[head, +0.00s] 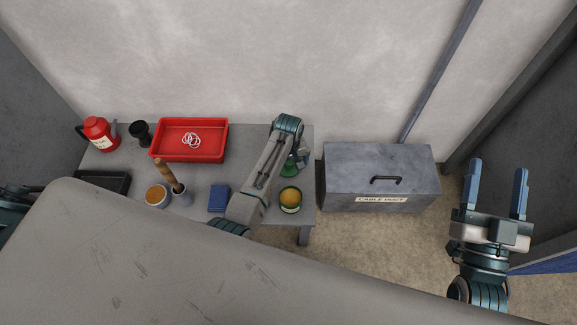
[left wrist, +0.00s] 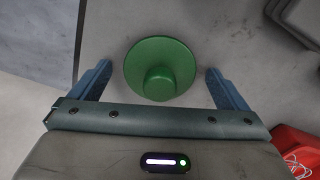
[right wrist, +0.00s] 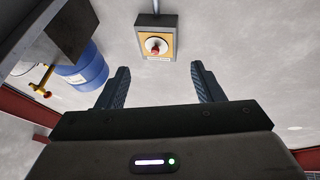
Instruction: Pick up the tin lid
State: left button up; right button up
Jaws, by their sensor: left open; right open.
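The tin lid is a round green disc with a raised knob, lying on the grey table. It shows whole in the left wrist view (left wrist: 174,55), and in the head view (head: 288,168) my left gripper partly hides it. My left gripper (head: 301,160) is open above the lid. In the left wrist view its fingers are on either side of the lid with gaps; the remaining height is hard to judge. An open green tin (head: 290,199) with yellowish contents stands nearer the table's front. My right gripper (head: 498,172) is open and empty, off to the right, away from the table.
On the table (head: 240,142) are a red tray (head: 221,153) with white rings, a red jug (head: 99,137), a dark cup, a black tray, an orange-filled pot (head: 156,197), a wooden-handled tool in a cup and a blue block (head: 218,198). A grey box (head: 345,180) stands right of it.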

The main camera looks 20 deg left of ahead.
pick_arm(q)
jog(key=c, duration=1.1)
jog(key=shift+o, duration=0.2)
jog(key=shift+r, duration=0.1)
